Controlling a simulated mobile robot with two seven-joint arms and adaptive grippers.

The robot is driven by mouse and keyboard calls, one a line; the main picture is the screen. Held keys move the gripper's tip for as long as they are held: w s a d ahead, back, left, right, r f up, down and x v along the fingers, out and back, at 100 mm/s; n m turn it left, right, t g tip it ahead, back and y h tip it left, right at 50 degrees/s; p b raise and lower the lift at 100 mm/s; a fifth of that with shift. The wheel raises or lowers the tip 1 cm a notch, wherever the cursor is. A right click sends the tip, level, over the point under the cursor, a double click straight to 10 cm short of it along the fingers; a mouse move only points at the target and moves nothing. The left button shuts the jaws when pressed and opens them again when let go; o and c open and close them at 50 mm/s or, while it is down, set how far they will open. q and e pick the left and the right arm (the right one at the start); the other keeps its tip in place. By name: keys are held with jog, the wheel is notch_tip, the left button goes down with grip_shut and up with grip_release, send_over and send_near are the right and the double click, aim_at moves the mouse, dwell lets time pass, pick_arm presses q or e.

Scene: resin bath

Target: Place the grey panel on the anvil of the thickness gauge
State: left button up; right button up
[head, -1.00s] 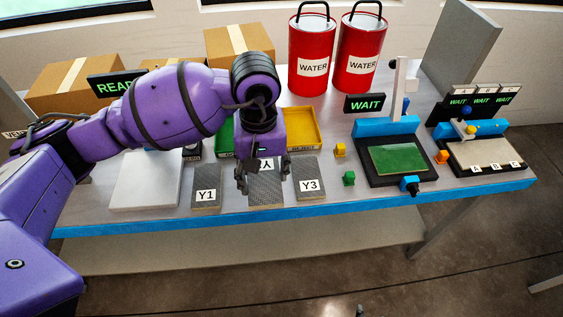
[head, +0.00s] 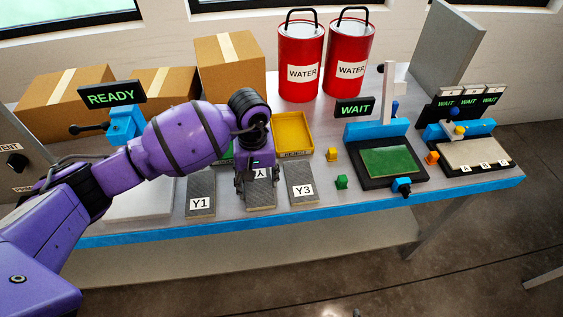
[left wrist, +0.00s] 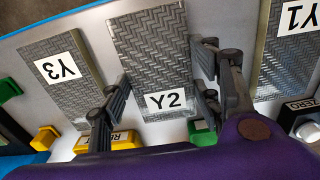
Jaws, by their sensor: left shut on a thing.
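Three grey woven-pattern panels lie near the front edge of the bench: Y1 (head: 201,186), Y2 (head: 260,201) and Y3 (head: 299,170). My left gripper (head: 256,186) points down over Y2, its fingers on either side of it. In the left wrist view the gripper (left wrist: 160,68) is shut across Y2 (left wrist: 155,40), which lies between Y3 (left wrist: 66,88) and Y1 (left wrist: 283,55). A blue device (head: 124,124) under a READY display (head: 111,95) stands at the left. My arm hides part of it, and I cannot tell whether it is the thickness gauge.
A yellow tray (head: 293,132) stands behind the panels; a green tray is mostly hidden. Small yellow (head: 332,154) and green (head: 342,181) blocks lie right of Y3. A WAIT station with a green plate (head: 388,161) is further right. Red WATER buckets (head: 300,50) stand behind.

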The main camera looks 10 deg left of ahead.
pick_arm(q)
jog(key=shift+f, duration=0.1)
jog(key=shift+s+f, duration=0.1)
jog(key=shift+f, duration=0.1)
jog(key=o, duration=1.2)
jog(key=shift+r, duration=0.1)
